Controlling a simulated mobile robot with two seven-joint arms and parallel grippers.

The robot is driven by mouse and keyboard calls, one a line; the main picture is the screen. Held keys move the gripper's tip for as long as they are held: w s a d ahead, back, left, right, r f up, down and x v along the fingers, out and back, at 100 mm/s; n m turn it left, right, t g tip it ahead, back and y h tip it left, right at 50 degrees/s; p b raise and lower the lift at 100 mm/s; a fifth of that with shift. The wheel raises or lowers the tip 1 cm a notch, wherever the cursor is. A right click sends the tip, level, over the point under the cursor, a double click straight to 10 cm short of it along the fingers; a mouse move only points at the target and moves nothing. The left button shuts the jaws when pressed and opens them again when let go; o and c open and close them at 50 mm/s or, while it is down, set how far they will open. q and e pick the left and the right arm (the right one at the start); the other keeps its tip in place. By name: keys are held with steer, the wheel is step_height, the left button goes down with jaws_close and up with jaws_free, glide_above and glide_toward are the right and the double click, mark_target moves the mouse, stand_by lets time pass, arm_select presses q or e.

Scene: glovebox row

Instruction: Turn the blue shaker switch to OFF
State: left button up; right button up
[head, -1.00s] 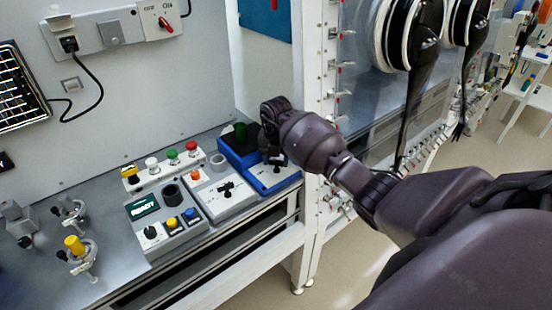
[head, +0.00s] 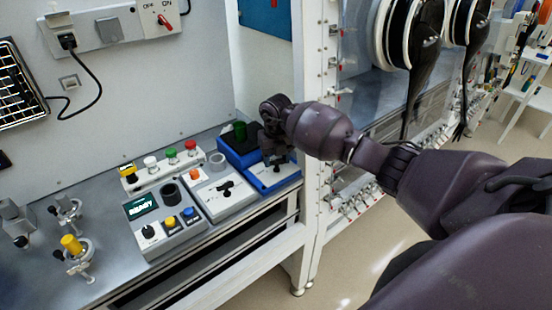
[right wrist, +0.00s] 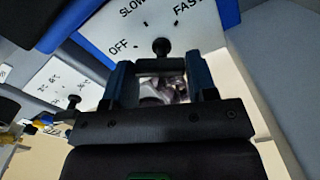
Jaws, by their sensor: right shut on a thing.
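In the right wrist view the panel (right wrist: 245,45) reads OFF at left, SLOW at upper left and FAST at upper right. The black switch knob (right wrist: 161,46) is centred at the fingertips of my right gripper (right wrist: 160,72), which is shut on it. Which mark the switch points to cannot be told. My left gripper is not in view.
Left of the shaker stand a white device with a black switch (head: 227,188) and a grey box with a green display (head: 141,207). A row of coloured buttons (head: 171,156) is behind. The white frame post (head: 314,100) is close to my right forearm.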

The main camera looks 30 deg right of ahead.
mark_target(276, 160)
steer(key=o, duration=0.9)
step_height(276, 160, up, 11)
steer(key=shift+b, duration=0.4)
steer(key=shift+f, duration=0.1)
stand_by(0.6)
